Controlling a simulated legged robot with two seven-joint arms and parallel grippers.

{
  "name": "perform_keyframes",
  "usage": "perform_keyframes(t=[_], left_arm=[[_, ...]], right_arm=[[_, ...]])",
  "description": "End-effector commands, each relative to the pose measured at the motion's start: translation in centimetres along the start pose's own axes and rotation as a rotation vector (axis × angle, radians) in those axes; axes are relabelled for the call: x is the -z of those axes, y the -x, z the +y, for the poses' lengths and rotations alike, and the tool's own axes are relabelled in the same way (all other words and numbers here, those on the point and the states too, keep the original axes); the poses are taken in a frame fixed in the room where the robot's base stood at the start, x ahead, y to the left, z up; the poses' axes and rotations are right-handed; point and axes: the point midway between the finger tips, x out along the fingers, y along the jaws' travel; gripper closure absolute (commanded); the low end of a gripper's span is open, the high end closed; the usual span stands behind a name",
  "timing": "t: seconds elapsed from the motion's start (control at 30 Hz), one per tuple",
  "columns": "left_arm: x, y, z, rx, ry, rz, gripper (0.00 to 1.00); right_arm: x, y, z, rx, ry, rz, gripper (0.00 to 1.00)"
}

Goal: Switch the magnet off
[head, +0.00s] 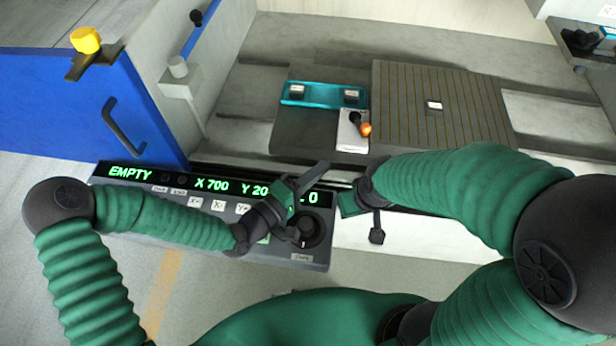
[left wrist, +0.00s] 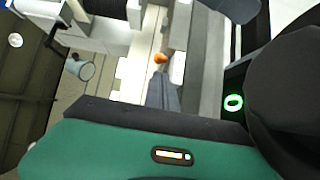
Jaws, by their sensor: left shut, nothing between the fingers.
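The magnet is most likely the brown striped plate (head: 440,105) on the machine bed in the head view. Left of it, a dark lever with an orange knob (head: 366,129) stands on a small white plate (head: 352,143). The orange knob also shows in the left wrist view (left wrist: 160,58), just beyond my fingertips. My left gripper (head: 322,168) is shut and empty, over the control panel's upper edge, below and left of the knob and apart from it. My right gripper (head: 362,212) hangs near the bed's front edge; its finger gap is unclear.
A control panel (head: 112,184) with green readouts and a dial lies under my left gripper. A teal bar (head: 324,94) with two blocks sits behind the lever. A small light block (head: 434,107) rests on the striped plate. A blue door (head: 75,110) stands open at left.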

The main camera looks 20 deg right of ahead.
Motion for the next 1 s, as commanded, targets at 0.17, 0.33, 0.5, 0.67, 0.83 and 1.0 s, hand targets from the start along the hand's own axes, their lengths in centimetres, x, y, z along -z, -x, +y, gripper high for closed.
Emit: perform_keyframes(t=[0.17,0.33,0.5,0.67,0.83,1.0], left_arm=[[0.0,3.0,0.0,0.001,0.001,0.0,1.0],[0.0,3.8,0.0,0.0,0.001,0.0,1.0],[0.0,3.8,0.0,0.0,0.001,0.0,1.0],[0.0,3.8,0.0,0.0,0.001,0.0,1.0],[0.0,3.8,0.7,0.0,0.0,0.0,1.0],[0.0,3.8,3.9,-0.001,0.0,0.0,1.0]], right_arm=[[0.0,0.0,0.0,0.0,0.0,0.0,0.64],[0.0,0.0,0.0,0.0,0.0,0.0,0.64],[0.0,0.0,0.0,0.0,0.0,0.0,0.64],[0.0,0.0,0.0,0.0,0.0,0.0,0.64],[0.2,0.7,0.0,0.0,0.0,0.0,0.64],[0.9,3.8,0.0,0.0,0.0,0.0,0.64]])
